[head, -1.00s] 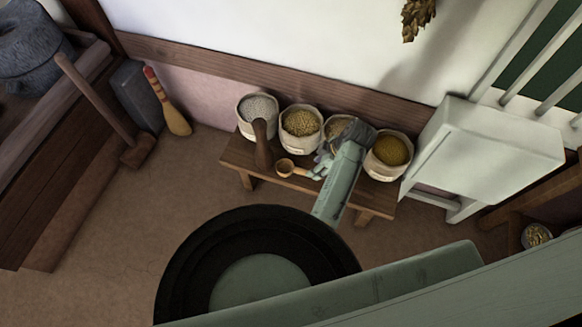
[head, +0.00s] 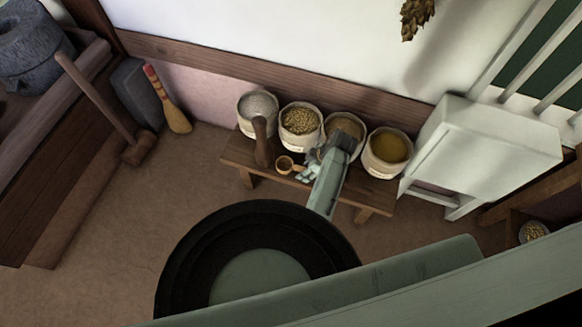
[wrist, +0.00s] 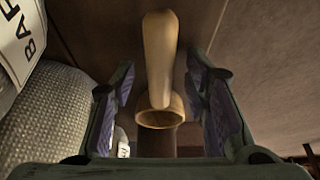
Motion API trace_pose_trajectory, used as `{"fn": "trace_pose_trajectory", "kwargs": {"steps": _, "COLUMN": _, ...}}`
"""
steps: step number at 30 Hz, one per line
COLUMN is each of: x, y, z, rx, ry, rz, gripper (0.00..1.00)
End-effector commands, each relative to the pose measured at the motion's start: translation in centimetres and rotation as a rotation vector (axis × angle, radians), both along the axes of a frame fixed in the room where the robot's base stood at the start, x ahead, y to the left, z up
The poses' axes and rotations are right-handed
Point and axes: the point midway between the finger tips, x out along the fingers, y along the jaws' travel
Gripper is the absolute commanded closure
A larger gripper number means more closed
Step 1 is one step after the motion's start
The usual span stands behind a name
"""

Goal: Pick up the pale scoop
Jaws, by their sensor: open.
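The pale scoop (head: 285,164) lies on the low wooden bench (head: 233,158), in front of the sacks. In the head view its round bowl shows, and its handle is largely hidden by my gripper (head: 308,168), which is just to the right. In the wrist view the pale scoop's handle (wrist: 160,55) and open bowl show between the two fingers of my gripper (wrist: 160,75). The fingers are apart, one on each side, with gaps to the scoop. I cannot tell how far it is in depth.
Several open sacks stand in a row along the back, including a grey-filled one (head: 258,106) and a yellow-filled one (head: 388,150). A dark brown wooden tool (head: 262,142) stands close left of the scoop. A white cabinet (head: 480,150) is at the right.

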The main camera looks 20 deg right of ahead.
Motion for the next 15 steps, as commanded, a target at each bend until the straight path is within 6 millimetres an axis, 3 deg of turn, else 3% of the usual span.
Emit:
{"fn": "trace_pose_trajectory", "kwargs": {"steps": 7, "x": -0.01, "y": 0.01, "z": -0.19, "rx": 0.000, "ry": 0.000, "rz": 0.000, "gripper": 0.58}}
{"fn": "trace_pose_trajectory", "kwargs": {"steps": 15, "x": -0.01, "y": 0.00, "z": -0.16, "rx": 0.000, "ry": 0.000, "rz": 0.000, "gripper": 0.76}}
